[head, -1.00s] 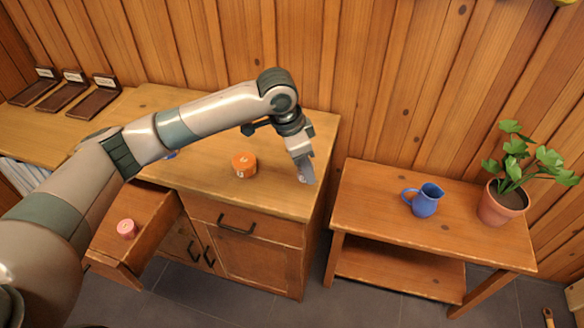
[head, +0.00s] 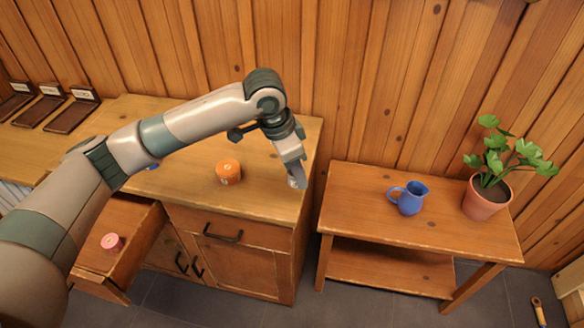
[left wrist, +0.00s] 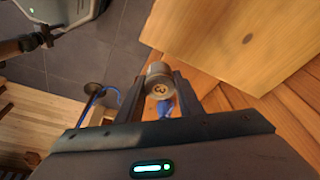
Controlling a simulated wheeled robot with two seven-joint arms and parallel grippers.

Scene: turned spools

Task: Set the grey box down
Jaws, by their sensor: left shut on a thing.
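The grey box (left wrist: 158,82) is a small round piece with a dark mark on its end, between the fingertips of my left gripper (left wrist: 160,92). In the head view the left gripper (head: 297,178) points down at the right end of the cabinet top (head: 262,195), shut on the grey box (head: 293,182). The fingers partly hide the box there. I cannot tell how far the box is above the top or whether it is past the edge. My right gripper is not in view.
An orange round box (head: 229,172) stands on the cabinet, with a blue piece (head: 152,165) half hidden behind my arm. A pink box (head: 112,243) lies in the open drawer (head: 125,265). A side table (head: 350,210) carries a blue jug (head: 408,198) and a potted plant (head: 487,197).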

